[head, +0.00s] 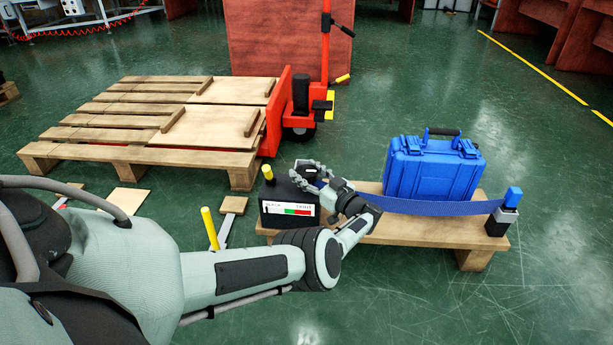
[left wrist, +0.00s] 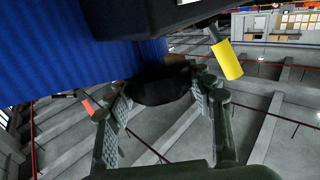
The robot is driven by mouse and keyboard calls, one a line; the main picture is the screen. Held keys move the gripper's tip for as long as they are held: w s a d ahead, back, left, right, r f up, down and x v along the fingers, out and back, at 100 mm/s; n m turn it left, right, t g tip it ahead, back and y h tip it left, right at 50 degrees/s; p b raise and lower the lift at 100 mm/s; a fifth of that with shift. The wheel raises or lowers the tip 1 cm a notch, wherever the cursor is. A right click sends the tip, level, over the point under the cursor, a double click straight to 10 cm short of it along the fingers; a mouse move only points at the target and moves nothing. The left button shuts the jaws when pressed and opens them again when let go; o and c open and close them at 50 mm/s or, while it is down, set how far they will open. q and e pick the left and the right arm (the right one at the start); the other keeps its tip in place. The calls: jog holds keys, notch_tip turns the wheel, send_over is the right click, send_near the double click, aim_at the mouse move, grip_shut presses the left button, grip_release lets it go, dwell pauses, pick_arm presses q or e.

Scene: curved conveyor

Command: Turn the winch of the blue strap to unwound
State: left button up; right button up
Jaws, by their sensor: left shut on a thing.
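The winch (head: 277,218) is a black box at the left end of the wooden bench, with a white scale with green and red marks on its front. A yellow handle (head: 267,172) stands up at its upper left; a yellow handle also shows in the left wrist view (left wrist: 228,60). The blue strap (head: 435,206) runs from behind my gripper, in front of the blue case, to a post at right. My left gripper (head: 312,178) is at the winch's upper right. In the left wrist view its fingers (left wrist: 162,112) close around a dark rounded part (left wrist: 160,86). The grip itself is partly hidden.
The blue case (head: 432,170) stands on the bench (head: 400,233). The blue-capped post (head: 502,215) is at its right end. Another yellow-handled lever (head: 209,228) rises left of the winch. Behind are a wooden pallet (head: 110,150) and a red pallet jack (head: 280,110). Floor at right is free.

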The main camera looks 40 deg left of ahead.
dwell(0.6)
pick_arm(q)
jog(key=o, duration=1.2)
jog(key=v, duration=1.2)
jog(key=shift+w, duration=0.15)
